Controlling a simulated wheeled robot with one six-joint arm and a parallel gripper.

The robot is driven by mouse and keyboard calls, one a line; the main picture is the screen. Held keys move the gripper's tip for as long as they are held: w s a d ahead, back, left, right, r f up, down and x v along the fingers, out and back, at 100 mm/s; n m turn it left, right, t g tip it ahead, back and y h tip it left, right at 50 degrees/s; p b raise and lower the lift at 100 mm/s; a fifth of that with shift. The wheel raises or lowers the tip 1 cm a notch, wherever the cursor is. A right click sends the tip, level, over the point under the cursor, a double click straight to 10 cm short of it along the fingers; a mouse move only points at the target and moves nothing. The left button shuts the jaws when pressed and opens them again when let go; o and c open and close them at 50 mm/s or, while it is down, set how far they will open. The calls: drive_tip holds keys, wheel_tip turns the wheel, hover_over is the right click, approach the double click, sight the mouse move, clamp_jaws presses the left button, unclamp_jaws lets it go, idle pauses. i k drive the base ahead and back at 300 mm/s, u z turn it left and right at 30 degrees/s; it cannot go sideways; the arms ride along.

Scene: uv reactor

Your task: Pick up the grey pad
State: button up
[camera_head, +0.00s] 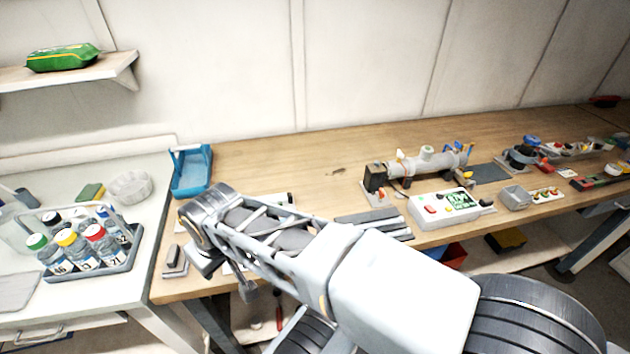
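Several grey pieces lie on the wooden bench, and I cannot tell for sure which is the grey pad. A small dark grey piece (175,262) lies at the bench's front left corner. Flat grey strips (378,224) lie near the front edge, right of my forearm. A flat dark grey rectangle (491,174) lies right of the reactor tube. My arm reaches left across the bench front, with its wrist bent down beside the small corner piece. My gripper (207,267) is mostly hidden by the wrist; its fingers cannot be made out. My arm hides part of the bench.
A blue tray (192,171) stands at the bench's back left. A tube reactor (425,164) and a white control box (450,206) stand right of centre. A bottle rack (128,266) sits on the white counter at left. The bench's back middle is mostly clear.

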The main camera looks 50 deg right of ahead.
sight(176, 265)
drive_tip(key=u, duration=0.15)
drive_tip(key=k, duration=0.5)
drive_tip(key=u, duration=1.55)
drive_tip(key=i, duration=0.95)
drive_tip(key=z, duration=2)
